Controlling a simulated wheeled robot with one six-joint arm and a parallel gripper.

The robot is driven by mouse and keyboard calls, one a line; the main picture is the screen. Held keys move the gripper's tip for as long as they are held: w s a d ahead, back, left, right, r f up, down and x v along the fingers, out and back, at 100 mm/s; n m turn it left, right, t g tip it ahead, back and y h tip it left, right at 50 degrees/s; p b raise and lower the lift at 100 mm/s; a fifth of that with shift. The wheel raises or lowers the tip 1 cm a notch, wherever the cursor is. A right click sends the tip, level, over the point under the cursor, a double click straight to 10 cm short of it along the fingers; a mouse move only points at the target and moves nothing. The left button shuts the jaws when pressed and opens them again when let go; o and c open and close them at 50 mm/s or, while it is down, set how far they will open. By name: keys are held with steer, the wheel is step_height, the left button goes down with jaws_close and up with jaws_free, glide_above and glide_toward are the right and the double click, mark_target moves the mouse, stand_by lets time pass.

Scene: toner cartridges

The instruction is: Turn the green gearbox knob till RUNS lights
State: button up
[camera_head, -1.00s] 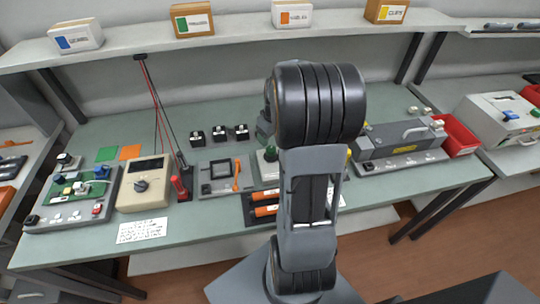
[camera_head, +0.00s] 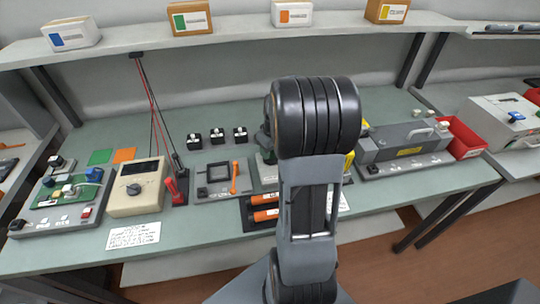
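My arm stands in the middle of the head view and hides much of the bench behind it. A green-topped device (camera_head: 267,172) shows only as a strip at the arm's left edge; it may be the gearbox. A dark greenish rounded part (camera_head: 263,141) shows just above that strip, and I cannot tell whether it is the knob or part of my gripper. A yellow patch (camera_head: 348,161) shows at the arm's right edge. No RUNS light can be made out. My gripper's fingers are hidden behind the arm.
The green bench (camera_head: 195,228) holds a beige meter (camera_head: 138,188), a grey panel with an orange handle (camera_head: 212,180), orange-ended cylinders (camera_head: 264,215), small black blocks (camera_head: 217,136), a long grey machine (camera_head: 400,141) and a red bin (camera_head: 466,140). A shelf (camera_head: 230,30) with boxes runs above.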

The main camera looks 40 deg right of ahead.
steer(key=c, duration=0.4)
steer(key=m+h, duration=0.1)
steer(key=m, duration=0.4)
steer(key=shift+m+p, duration=0.3)
steer(key=shift+p, duration=0.1)
steer(key=m, duration=0.6)
steer(key=shift+w+a+g+h+b, duration=0.1)
steer(key=shift+g+h+b, duration=0.2)
steer(key=shift+g+b, duration=0.1)
steer(key=m+b, duration=0.1)
steer(key=m, duration=0.4)
steer(key=shift+f+g, duration=0.1)
steer(key=shift+g, duration=0.2)
steer(key=m, duration=0.4)
steer(key=shift+g+b, duration=0.3)
steer(key=shift+b, duration=0.1)
steer(key=o, duration=0.8)
steer(key=shift+c, duration=0.2)
